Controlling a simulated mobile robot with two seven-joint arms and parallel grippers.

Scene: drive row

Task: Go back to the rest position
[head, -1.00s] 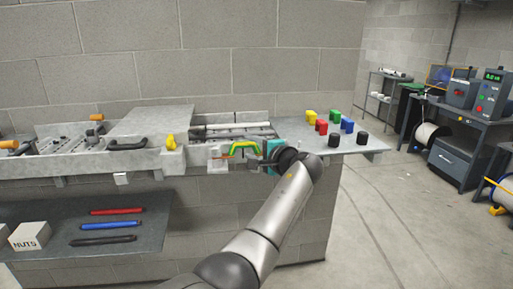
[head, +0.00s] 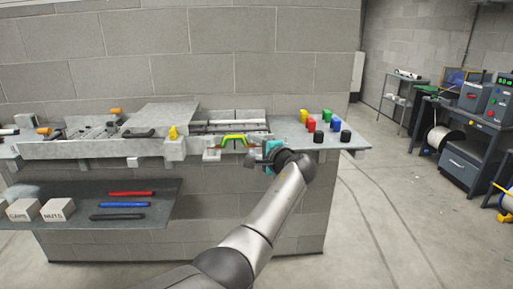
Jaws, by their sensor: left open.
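My left gripper (head: 257,159) is open and empty at the end of my grey arm, in front of the bench edge. It is just below and right of a green and yellow handle (head: 235,139) on the bench front, and a gap seems to lie between them. A teal part (head: 271,149) shows at the gripper; I cannot tell whether it belongs to it. My right gripper is out of view.
The grey bench (head: 350,147) against the block wall carries several coloured pieces (head: 311,125) at its right end. A lower shelf (head: 160,199) holds rods and two white boxes (head: 57,209).

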